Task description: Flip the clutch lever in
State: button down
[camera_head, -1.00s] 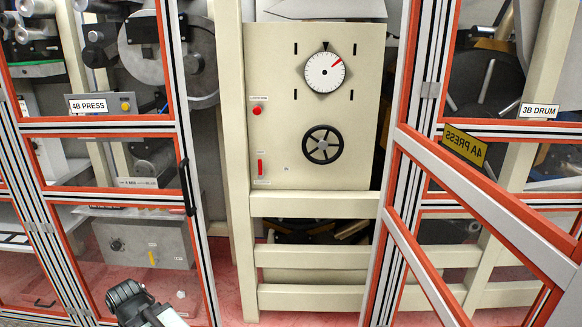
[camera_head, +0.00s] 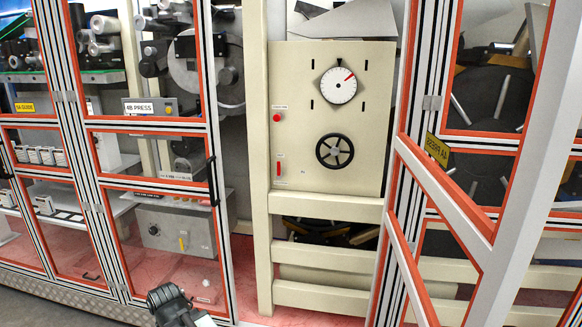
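A cream panel (camera_head: 375,110) stands behind an open framed door. A small upright red lever (camera_head: 279,168) sits at its lower left, with tiny labels above and below that I cannot read. A red button (camera_head: 277,118) is above it. The panel also has a black spoked handwheel (camera_head: 334,151) and a white dial (camera_head: 339,86) with a red pointer. My gripper (camera_head: 165,295) is dark and low in the picture, left of and well below the red lever, apart from it. Its fingers are too unclear to tell whether they are open.
The open door (camera_head: 445,190) with red edging juts forward on the right. Closed glazed doors stand on the left, with a 4B PRESS label (camera_head: 151,107); a yellow lever (camera_head: 182,243) shows behind the glass. The opening before the cream panel is clear.

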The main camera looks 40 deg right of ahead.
aim_at(279, 176)
jog(key=u, duration=0.1)
jog(key=i, duration=0.85)
jog(key=z, duration=0.2)
jog(key=k, duration=0.85)
jog(key=u, duration=0.2)
jog(key=i, duration=0.9)
